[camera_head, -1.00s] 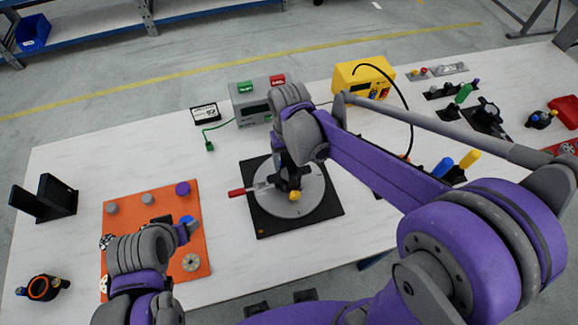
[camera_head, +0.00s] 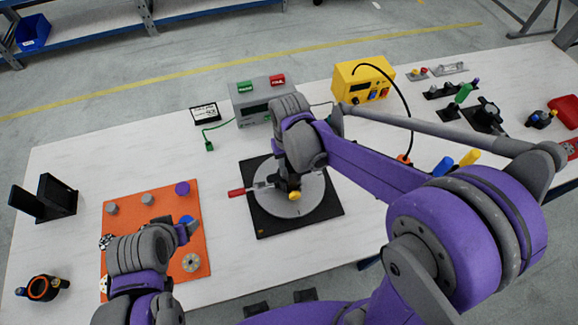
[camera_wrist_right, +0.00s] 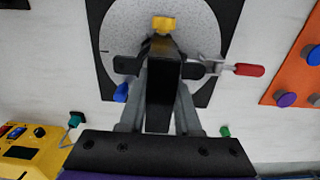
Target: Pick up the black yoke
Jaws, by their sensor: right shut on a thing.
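The black yoke (camera_wrist_right: 160,92) is a dark block standing over the round light-grey disc (camera_wrist_right: 125,30), with a yellow knob (camera_wrist_right: 163,24) at its end. In the wrist view my right gripper (camera_wrist_right: 163,60) is shut on it, one grey finger on each side. In the head view my right gripper (camera_head: 291,182) hides most of the yoke. The yellow knob also shows there (camera_head: 295,195). I cannot tell whether the yoke is clear of the disc. My left gripper (camera_head: 188,233) is over the orange mat; its jaw opening is unclear.
A red-handled clamp (camera_head: 238,192) sticks out left of the yoke, beside my right gripper. The disc lies on a black square plate (camera_head: 325,225). A grey box with green and red buttons (camera_head: 245,102) and a yellow device (camera_head: 345,78) stand behind. White table is bare in front.

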